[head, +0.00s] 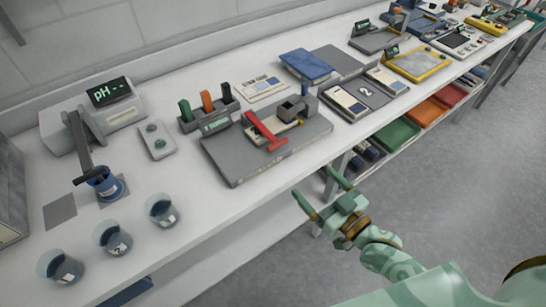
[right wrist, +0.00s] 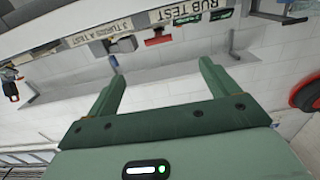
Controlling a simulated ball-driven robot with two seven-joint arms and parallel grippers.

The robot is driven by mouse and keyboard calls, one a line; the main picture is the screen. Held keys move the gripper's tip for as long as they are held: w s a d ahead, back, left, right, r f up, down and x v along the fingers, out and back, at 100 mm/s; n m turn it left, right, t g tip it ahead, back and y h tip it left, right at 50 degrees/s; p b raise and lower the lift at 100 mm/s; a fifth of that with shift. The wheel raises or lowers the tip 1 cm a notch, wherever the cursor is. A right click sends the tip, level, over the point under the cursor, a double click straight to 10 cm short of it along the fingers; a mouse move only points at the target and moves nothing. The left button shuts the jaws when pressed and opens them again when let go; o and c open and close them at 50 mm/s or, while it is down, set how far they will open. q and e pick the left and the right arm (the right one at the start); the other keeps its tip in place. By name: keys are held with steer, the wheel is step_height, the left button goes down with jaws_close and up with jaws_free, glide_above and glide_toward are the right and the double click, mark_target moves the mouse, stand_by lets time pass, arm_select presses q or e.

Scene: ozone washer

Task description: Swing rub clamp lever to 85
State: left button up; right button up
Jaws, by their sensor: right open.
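The red clamp lever (head: 264,131) lies slanted across the grey rub station base (head: 235,172) in the middle of the bench in the head view. A small block and a grey clamp part sit at its right. My right gripper (head: 314,186) is open and empty, in front of the bench edge and below right of the station, apart from the lever. In the right wrist view its two green fingers (right wrist: 162,73) are spread with nothing between them. That view shows a RUB TEST label (right wrist: 187,16) and a small red part (right wrist: 157,40) beyond the fingertips. My left gripper is not in view.
A rack with green, orange and black handles (head: 208,107) stands behind the station. A pH meter (head: 110,100), a blue cup (head: 104,184) and glass beakers (head: 112,237) stand at the left. A numbered grey unit (head: 364,95) is to the right. Coloured bins (head: 398,134) sit under the bench.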

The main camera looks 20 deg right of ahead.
mark_target(278, 142)
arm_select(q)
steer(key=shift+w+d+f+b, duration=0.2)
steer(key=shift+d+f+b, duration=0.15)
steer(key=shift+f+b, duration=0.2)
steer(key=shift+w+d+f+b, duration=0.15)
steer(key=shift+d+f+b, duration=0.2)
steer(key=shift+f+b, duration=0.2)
arm_select(e)
steer(key=x, duration=1.6)
steer(key=shift+w+d+f, duration=0.1)
steer(key=shift+w, duration=0.1)
